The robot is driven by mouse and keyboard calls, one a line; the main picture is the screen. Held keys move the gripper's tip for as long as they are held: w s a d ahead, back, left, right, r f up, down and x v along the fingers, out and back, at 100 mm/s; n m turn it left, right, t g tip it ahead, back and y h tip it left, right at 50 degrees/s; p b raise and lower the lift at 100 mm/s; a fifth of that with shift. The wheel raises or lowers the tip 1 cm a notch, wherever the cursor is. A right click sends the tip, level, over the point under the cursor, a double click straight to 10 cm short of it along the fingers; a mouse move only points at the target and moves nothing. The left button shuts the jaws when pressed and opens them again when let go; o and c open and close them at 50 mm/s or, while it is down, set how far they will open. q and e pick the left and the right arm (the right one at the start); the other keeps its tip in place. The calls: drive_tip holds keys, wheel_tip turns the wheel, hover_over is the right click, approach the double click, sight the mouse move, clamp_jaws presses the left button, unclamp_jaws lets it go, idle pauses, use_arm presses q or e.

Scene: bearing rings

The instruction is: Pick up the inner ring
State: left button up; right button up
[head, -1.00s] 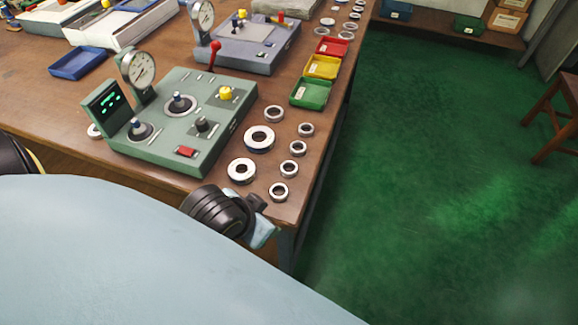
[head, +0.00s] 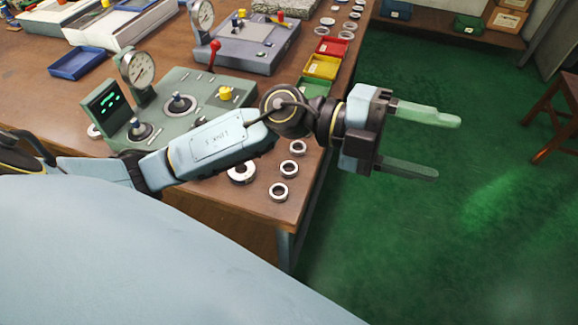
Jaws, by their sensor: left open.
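My left gripper (head: 448,148) is open and empty, its two long fingers pointing right over the green floor beyond the table's right edge. Small metal rings lie flat on the table's right front part: one (head: 298,147) just below my forearm and one (head: 278,192) near the front corner. A larger, thicker ring (head: 241,173) lies left of them, partly covered by my arm. I cannot tell for certain which ring is the inner ring. My right gripper is not in view.
A green-grey fixture with a gauge (head: 138,68) stands left of the rings, partly behind my arm. A second fixture (head: 240,45) stands behind it. Red (head: 332,47), yellow (head: 322,66) and green (head: 316,86) bins line the right edge. A stool (head: 562,110) stands at right.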

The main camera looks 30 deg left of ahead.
use_arm(q)
drive_tip(key=a+f+m+g+y, duration=0.3)
drive_tip(key=f+y, duration=0.3)
drive_tip(key=f, duration=0.2)
drive_tip(key=n+y, duration=0.3)
drive_tip(key=y, duration=1)
hover_over(289, 171)
wheel_tip(289, 171, down, 5)
drive_tip(key=shift+n, duration=0.3)
wheel_tip(289, 171, down, 7)
drive_tip(key=shift+a+f+b, duration=0.1)
drive_tip(key=shift+a+b, duration=0.05)
drive_tip(key=shift+b, duration=0.35)
wheel_tip(289, 171, down, 6)
drive_tip(key=shift+r+b, duration=0.2)
drive_tip(key=shift+b, duration=0.2)
drive_tip(key=c, duration=1.1)
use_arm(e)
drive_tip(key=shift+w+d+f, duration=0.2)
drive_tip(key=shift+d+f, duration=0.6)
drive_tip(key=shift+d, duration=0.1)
